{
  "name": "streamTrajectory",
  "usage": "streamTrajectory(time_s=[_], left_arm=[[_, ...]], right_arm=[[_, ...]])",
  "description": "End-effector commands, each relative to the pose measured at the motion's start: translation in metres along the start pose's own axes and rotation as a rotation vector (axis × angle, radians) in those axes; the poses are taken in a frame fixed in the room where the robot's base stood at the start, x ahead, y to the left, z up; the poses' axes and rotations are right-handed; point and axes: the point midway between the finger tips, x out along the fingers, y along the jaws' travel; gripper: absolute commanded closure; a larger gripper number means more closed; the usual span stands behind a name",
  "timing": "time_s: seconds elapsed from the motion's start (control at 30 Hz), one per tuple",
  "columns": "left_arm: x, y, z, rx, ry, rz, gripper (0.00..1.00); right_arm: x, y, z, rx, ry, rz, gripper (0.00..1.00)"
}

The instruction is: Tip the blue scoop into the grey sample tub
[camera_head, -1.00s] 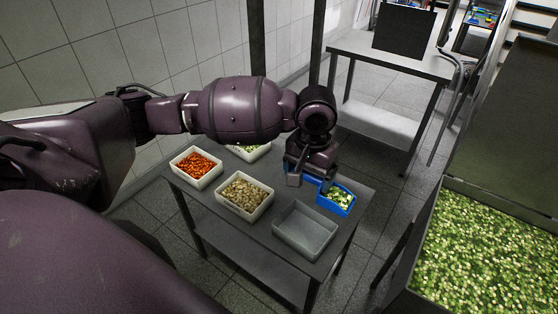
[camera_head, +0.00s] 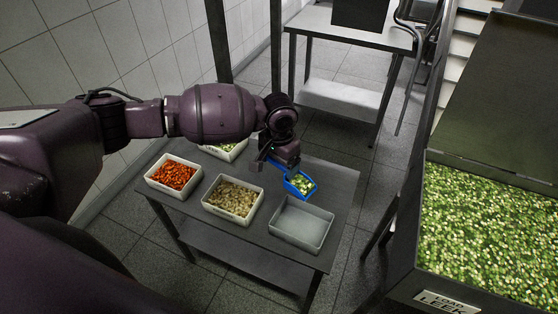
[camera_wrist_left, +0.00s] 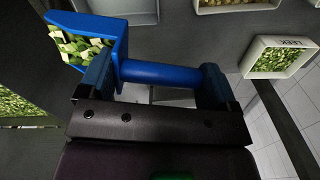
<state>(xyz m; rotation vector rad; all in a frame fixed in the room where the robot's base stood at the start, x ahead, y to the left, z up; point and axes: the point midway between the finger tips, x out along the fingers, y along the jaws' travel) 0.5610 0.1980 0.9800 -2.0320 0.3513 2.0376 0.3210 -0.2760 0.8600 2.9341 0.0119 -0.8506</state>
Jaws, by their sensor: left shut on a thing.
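The blue scoop (camera_head: 300,186) holds pale green and white chopped pieces. In the head view it is just behind the empty grey sample tub (camera_head: 301,243), above the table, and looks roughly level. My left gripper (camera_head: 276,163) is shut on the scoop's handle. The left wrist view shows the blue handle (camera_wrist_left: 160,73) between the two fingers, with the filled bowl (camera_wrist_left: 118,52) at the upper left. The gripper partly hides the handle in the head view. My right gripper is not in view.
The grey table (camera_head: 335,180) also bears a tub of orange pieces (camera_head: 173,187), a tub of beige pieces (camera_head: 233,213) and a leek tub (camera_wrist_left: 252,72) behind my arm. A large bin of green pieces (camera_head: 485,235) stands at the right. Another table (camera_head: 345,45) is behind.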

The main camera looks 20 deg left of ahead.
Motion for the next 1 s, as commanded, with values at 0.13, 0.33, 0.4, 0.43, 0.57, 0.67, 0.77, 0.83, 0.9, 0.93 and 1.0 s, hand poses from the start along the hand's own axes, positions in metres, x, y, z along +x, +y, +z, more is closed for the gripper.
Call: streamTrajectory(time_s=[0.13,0.33,0.4,0.43,0.57,0.67,0.77,0.83,0.9,0.93,1.0], left_arm=[[0.026,-0.009,-0.017,0.111,0.000,0.000,0.49],[0.044,-0.016,-0.026,0.194,0.003,0.000,0.49],[0.046,-0.016,-0.027,0.206,0.004,-0.010,0.49],[0.047,-0.016,-0.027,0.209,0.004,-0.018,0.49],[0.047,-0.011,-0.026,0.213,0.012,-0.084,0.49],[0.047,-0.005,-0.025,0.213,0.021,-0.169,0.49],[0.049,0.002,-0.025,0.213,0.034,-0.267,0.49],[0.051,0.005,-0.023,0.210,0.040,-0.325,0.49],[0.054,0.010,-0.022,0.209,0.043,-0.367,0.49],[0.055,0.011,-0.021,0.208,0.046,-0.387,0.49],[0.057,0.015,-0.021,0.207,0.049,-0.431,0.49]], right_arm=[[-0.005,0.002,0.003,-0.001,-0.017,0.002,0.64],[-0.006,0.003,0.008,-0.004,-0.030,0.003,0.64],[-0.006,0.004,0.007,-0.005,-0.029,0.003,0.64],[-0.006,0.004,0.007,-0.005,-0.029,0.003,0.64],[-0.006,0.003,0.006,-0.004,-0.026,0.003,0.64],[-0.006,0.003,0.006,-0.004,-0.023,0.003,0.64],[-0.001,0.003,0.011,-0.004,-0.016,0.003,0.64],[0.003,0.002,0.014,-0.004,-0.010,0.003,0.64],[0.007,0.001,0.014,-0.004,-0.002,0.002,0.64],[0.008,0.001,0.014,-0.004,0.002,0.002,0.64],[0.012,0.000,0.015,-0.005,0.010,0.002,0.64]])
